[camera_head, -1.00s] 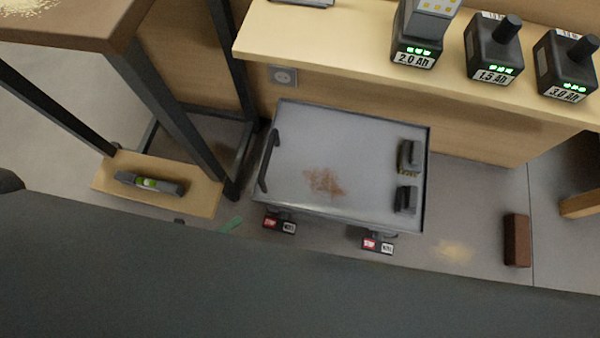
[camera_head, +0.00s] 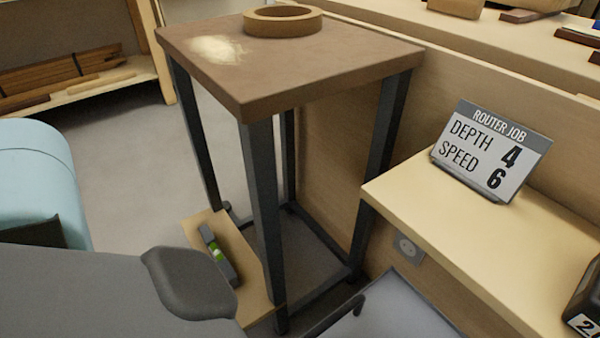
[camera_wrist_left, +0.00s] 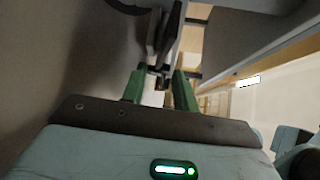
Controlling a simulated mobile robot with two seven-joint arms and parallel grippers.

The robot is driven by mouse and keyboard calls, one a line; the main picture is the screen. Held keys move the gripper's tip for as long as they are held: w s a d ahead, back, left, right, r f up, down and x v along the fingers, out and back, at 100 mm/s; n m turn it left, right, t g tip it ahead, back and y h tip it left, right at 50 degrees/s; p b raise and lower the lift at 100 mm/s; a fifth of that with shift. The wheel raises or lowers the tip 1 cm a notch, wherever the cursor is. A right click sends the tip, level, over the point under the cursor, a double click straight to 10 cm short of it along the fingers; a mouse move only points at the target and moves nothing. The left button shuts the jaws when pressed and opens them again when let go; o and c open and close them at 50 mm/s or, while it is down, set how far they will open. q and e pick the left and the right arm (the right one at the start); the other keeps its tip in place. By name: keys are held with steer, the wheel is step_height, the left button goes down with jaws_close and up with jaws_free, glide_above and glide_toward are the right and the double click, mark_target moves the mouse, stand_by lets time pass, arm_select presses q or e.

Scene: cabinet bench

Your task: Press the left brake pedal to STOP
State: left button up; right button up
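The cart with the pedals shows in the head view only as a corner of its grey top (camera_head: 405,312) and its dark handle (camera_head: 335,316) at the bottom edge. Neither brake pedal is in the head view. In the left wrist view my left gripper (camera_wrist_left: 158,88) has its two green fingers apart, with a gap between them. Dark upright parts (camera_wrist_left: 166,38) stand just beyond the fingertips; I cannot tell whether they belong to a pedal or caster. My right gripper is in neither current view.
A dark-legged table (camera_head: 330,72) with a ring on top stands left of the bench (camera_head: 450,235). A sign (camera_head: 492,150) reads depth 4, speed 6. Open floor (camera_head: 140,160) lies to the left.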

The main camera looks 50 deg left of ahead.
arm_select(q)
steer(key=shift+b+x, duration=0.55)
steer(key=shift+x, duration=2.55)
jaws_close()
